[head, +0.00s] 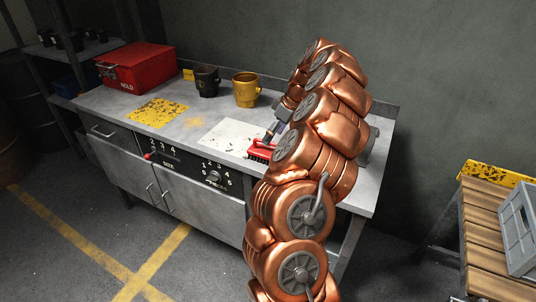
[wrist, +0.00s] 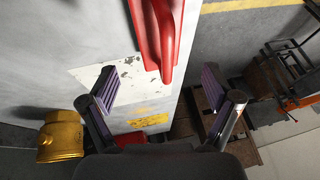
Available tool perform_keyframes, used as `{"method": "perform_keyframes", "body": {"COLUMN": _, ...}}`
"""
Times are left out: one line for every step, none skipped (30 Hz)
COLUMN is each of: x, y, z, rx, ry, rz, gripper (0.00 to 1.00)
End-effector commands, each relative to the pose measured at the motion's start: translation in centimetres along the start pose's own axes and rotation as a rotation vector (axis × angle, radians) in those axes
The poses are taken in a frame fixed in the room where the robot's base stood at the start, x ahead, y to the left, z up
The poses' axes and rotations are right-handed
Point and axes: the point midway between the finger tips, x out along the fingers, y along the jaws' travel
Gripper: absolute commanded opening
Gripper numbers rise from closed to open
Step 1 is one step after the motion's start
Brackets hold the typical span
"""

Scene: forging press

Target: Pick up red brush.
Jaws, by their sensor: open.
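The red brush (head: 260,151) lies on the grey workbench, at the edge of a worn white patch; my arm hides part of it in the head view. In the wrist view the red brush (wrist: 152,30) comes in from the top edge, and its far part is out of frame. My gripper (wrist: 163,90) is open, with its purple-padded fingers spread wide and nothing between them. The brush shows beyond the fingertips, roughly in line with the gap. In the head view my gripper (head: 275,131) is close beside the brush, partly hidden by my arm.
On the workbench (head: 95,97) stand a red mold box (head: 140,70), a dark mug (head: 206,80) and a yellow mug (head: 246,90). A yellow worn plate (head: 158,112) and the white patch (head: 222,134) lie flat. A wooden rack with a grey crate (head: 517,235) stands right.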

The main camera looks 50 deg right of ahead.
Motion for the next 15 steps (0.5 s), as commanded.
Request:
{"method": "perform_keyframes", "body": {"x": 0.3, "y": 0.0, "z": 0.0, "rx": 0.000, "ry": 0.000, "rz": 0.000, "gripper": 0.89}}
{"method": "perform_keyframes", "body": {"x": 0.5, "y": 0.0, "z": 0.0, "rx": 0.000, "ry": 0.000, "rz": 0.000, "gripper": 0.89}}
{"method": "perform_keyframes", "body": {"x": 0.7, "y": 0.0, "z": 0.0, "rx": 0.000, "ry": 0.000, "rz": 0.000, "gripper": 0.89}}
{"method": "perform_keyframes", "body": {"x": 0.8, "y": -0.1, "z": 0.0, "rx": 0.000, "ry": 0.000, "rz": 0.000, "gripper": 0.89}}
{"method": "perform_keyframes", "body": {"x": 0.9, "y": -0.1, "z": 0.0, "rx": 0.000, "ry": -0.001, "rz": -0.001, "gripper": 0.89}}
{"method": "perform_keyframes", "body": {"x": 1.1, "y": -0.1, "z": -0.1, "rx": 0.000, "ry": -0.001, "rz": -0.002, "gripper": 0.89}}
{"method": "perform_keyframes", "body": {"x": 1.3, "y": -0.1, "z": -0.1, "rx": 0.001, "ry": -0.002, "rz": -0.003, "gripper": 0.89}}
{"method": "perform_keyframes", "body": {"x": 1.6, "y": -0.1, "z": -0.1, "rx": 0.001, "ry": -0.002, "rz": -0.004, "gripper": 0.89}}
{"method": "perform_keyframes", "body": {"x": 2.0, "y": -0.2, "z": -0.1, "rx": 0.000, "ry": -0.003, "rz": -0.005, "gripper": 0.89}}
{"method": "perform_keyframes", "body": {"x": 2.3, "y": -0.2, "z": -0.1, "rx": 0.001, "ry": -0.003, "rz": -0.005, "gripper": 0.89}}
{"method": "perform_keyframes", "body": {"x": 2.7, "y": -0.2, "z": -0.1, "rx": 0.001, "ry": -0.003, "rz": -0.005, "gripper": 0.89}}
{"method": "perform_keyframes", "body": {"x": 3.2, "y": -0.2, "z": -0.1, "rx": 0.001, "ry": -0.003, "rz": -0.006, "gripper": 0.89}}
{"method": "perform_keyframes", "body": {"x": 3.6, "y": -0.2, "z": -0.1, "rx": 0.002, "ry": -0.004, "rz": -0.007, "gripper": 0.89}}
{"method": "perform_keyframes", "body": {"x": 4.1, "y": -0.2, "z": -0.1, "rx": 0.002, "ry": -0.003, "rz": -0.006, "gripper": 0.89}}
{"method": "perform_keyframes", "body": {"x": 4.7, "y": -0.1, "z": -0.1, "rx": 0.002, "ry": -0.002, "rz": -0.003, "gripper": 0.89}}
